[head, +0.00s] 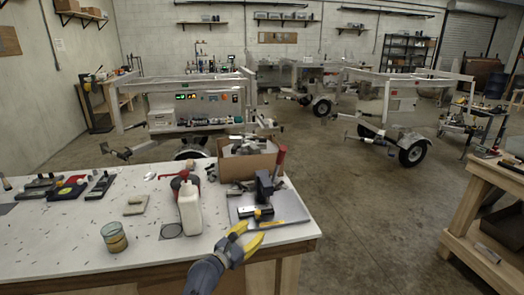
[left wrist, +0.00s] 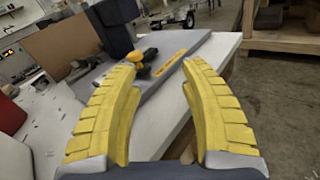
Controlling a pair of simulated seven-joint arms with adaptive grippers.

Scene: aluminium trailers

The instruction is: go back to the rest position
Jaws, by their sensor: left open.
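My left gripper (head: 246,240) has yellow padded fingers and is over the right front part of the white worktable (head: 70,235) in the head view. Its fingers (left wrist: 160,90) stand wide apart and empty in the left wrist view. Beyond the fingertips are a grey plate (head: 284,207) and a black tool with a yellow knob (head: 258,212), which also shows in the left wrist view (left wrist: 147,56). I cannot tell whether the fingers touch the plate. My right gripper is not in view.
A white bottle (head: 190,208), a glass jar (head: 114,238) and a cardboard box (head: 247,164) stand on the table. A red-handled tool (head: 280,160) stands near its right edge. Aluminium trailers (head: 405,135) stand behind. A wooden bench (head: 490,205) is at right; the floor (head: 375,215) between is clear.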

